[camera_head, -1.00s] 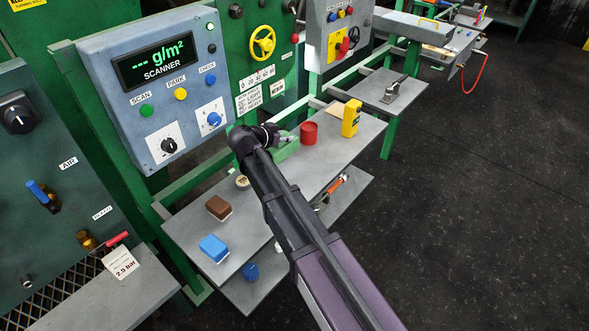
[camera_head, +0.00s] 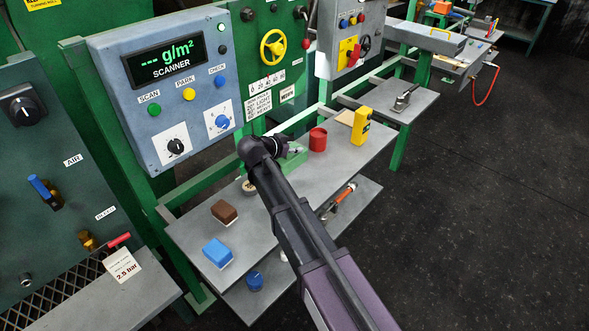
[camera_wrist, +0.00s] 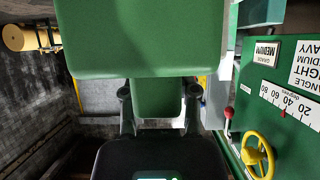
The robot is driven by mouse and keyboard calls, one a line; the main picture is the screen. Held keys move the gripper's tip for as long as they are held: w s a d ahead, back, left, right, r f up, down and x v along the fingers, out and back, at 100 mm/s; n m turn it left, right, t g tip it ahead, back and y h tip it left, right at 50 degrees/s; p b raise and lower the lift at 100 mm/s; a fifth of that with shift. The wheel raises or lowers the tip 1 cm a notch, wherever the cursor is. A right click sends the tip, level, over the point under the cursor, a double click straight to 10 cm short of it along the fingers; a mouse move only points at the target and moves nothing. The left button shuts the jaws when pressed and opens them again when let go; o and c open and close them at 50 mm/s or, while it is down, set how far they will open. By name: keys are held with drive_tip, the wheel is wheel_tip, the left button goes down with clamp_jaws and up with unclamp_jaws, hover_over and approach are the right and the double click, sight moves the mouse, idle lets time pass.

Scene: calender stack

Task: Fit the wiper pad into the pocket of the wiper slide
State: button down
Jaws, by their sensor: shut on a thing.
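My gripper (camera_head: 284,146) is at the back of the grey shelf, by a green block (camera_head: 294,160). In the wrist view my gripper (camera_wrist: 158,108) has its fingers on both sides of the narrow part of a green piece (camera_wrist: 150,40), whose wider body fills the top of the picture. A brown block (camera_head: 224,211) and a blue block (camera_head: 218,252), both with pale bases, lie at the shelf's near left. I cannot tell which piece is the wiper pad. No pocket of the wiper slide is clearly visible; my arm and the green piece hide part of this area.
A red cup (camera_head: 318,139) and a yellow device (camera_head: 361,125) stand on the shelf (camera_head: 190,235) to the right of my gripper. A small round container (camera_head: 249,186) is left of my arm. The scanner panel (camera_head: 165,90) rises behind. A lower shelf holds a blue knob-like object (camera_head: 254,281).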

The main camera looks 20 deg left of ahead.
sight(293, 155)
drive_tip(key=shift+f+b, duration=1.2)
drive_tip(key=shift+f, duration=0.35)
drive_tip(key=shift+f+b, duration=1.85)
drive_tip(key=shift+f, duration=0.05)
drive_tip(key=shift+f, duration=0.1)
drive_tip(key=shift+c, duration=1.8)
unclamp_jaws()
drive_tip(key=shift+r, duration=0.2)
drive_tip(key=p+v, duration=0.5)
drive_tip(key=v, duration=0.7)
drive_tip(key=shift+p, duration=0.4)
drive_tip(key=shift+f, duration=0.1)
